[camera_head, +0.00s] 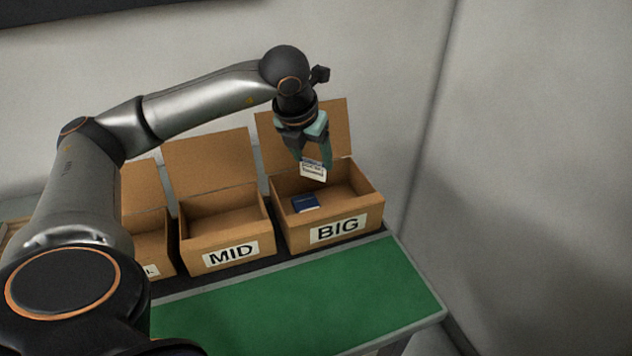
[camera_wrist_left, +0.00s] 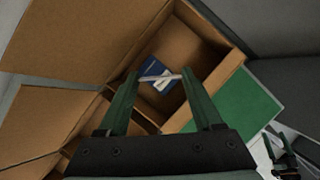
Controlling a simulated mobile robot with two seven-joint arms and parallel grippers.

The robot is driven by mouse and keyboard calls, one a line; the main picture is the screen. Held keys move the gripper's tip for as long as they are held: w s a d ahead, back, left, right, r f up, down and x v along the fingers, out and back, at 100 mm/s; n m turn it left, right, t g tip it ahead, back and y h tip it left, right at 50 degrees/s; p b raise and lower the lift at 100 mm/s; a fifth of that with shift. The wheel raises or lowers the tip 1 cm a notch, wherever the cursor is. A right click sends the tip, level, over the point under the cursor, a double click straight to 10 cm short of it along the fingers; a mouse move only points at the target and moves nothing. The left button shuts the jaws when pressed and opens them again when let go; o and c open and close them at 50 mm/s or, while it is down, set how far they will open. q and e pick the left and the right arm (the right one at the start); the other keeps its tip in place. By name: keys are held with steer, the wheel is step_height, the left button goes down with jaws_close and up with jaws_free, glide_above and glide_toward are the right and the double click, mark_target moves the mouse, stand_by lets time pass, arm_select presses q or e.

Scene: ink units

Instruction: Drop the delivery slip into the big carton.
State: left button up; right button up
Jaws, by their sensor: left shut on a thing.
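The delivery slip (camera_head: 313,170) is a small white card with dark print, held over the big carton. My left gripper (camera_head: 312,160) is shut on it; the slip also shows edge-on between the fingertips in the left wrist view (camera_wrist_left: 160,77). The big carton (camera_head: 294,238), labelled BIG, stands open at the right end of the row, its flap raised at the back. Inside it lies a dark blue box or booklet (camera_head: 305,204), which also shows below the slip in the left wrist view (camera_wrist_left: 152,70). My right gripper is not visible in the head view.
The MID carton (camera_head: 200,245) stands open just left of the big one. Another open carton (camera_head: 149,246) beyond it is partly hidden by my left arm. The green table mat (camera_head: 300,305) in front is clear. A grey wall (camera_head: 530,150) rises at the right.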

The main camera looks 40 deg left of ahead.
arm_select(q)
step_height(320, 180, down, 3)
steer(key=shift+f+b, duration=0.1)
steer(key=shift+b, duration=0.65)
steer(key=shift+f, duration=0.15)
steer(key=o, duration=1.3)
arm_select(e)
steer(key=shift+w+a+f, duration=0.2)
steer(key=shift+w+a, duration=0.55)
arm_select(q)
steer(key=shift+r, duration=0.2)
glide_toward(313, 171)
steer(key=shift+p+v, duration=0.45)
steer(key=shift+v, duration=1.2)
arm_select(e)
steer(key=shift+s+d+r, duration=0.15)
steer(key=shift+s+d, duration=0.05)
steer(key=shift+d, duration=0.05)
